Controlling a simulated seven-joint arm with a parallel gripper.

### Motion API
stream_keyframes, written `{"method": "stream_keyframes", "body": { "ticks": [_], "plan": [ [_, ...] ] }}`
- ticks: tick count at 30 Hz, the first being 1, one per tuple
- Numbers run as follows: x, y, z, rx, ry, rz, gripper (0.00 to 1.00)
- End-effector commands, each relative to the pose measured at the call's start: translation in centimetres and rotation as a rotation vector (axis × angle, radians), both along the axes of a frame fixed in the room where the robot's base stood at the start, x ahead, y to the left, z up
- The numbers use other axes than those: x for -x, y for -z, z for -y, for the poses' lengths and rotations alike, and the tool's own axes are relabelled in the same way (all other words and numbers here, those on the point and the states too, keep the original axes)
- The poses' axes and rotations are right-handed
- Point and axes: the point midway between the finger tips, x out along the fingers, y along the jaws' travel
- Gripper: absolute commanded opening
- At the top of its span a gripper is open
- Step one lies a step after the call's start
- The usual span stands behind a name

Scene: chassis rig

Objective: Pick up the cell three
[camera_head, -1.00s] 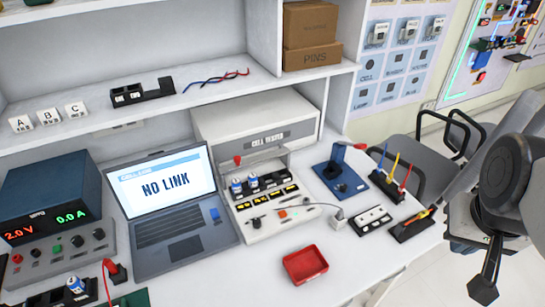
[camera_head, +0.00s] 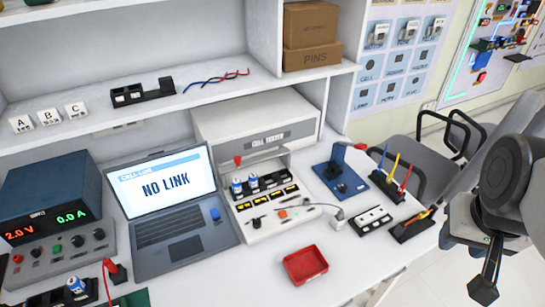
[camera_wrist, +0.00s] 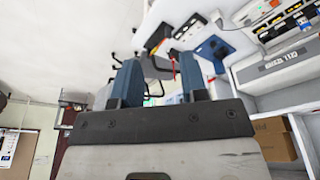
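Small blue-and-white cells stand in the front of the cell tester (camera_head: 262,137). One cell (camera_head: 237,187) is at the left of its row and another cell (camera_head: 252,182) is beside it. A further cell (camera_head: 75,285) sits in a black holder at the lower left. Their numbers are too small to read, so I cannot tell which is cell three. My gripper (camera_head: 484,288) hangs at the right, beyond the bench edge and far from the cells. In the wrist view its two blue fingers (camera_wrist: 160,78) are apart with nothing held between them.
A laptop (camera_head: 170,240) reading "NO LINK" stands left of the tester. A red tray (camera_head: 305,265) lies in front. A blue stand (camera_head: 340,180), a white block (camera_head: 371,219) and black tool racks (camera_head: 388,186) fill the right side. A chair (camera_head: 410,150) stands behind.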

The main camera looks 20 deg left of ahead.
Motion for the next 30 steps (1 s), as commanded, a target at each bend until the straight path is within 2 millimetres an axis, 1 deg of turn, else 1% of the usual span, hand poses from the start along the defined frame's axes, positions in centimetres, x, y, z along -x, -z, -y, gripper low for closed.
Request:
{"method": "stream_keyframes", "body": {
  "ticks": [5,8,11,14,20,30],
  "plan": [
    [-0.1,0.0,-0.1,-0.006,0.002,-0.003,0.40],
    [-0.6,0.2,-0.5,-0.024,0.010,-0.010,0.40],
    [-1.3,0.4,-1.4,-0.060,0.027,-0.027,0.40],
    [-2.5,0.8,-2.6,-0.113,0.053,-0.051,0.40],
    [-5.7,1.9,-6.3,-0.257,0.136,-0.127,0.40],
    [-11.5,4.6,-13.7,-0.495,0.319,-0.294,0.40]
  ]
}}
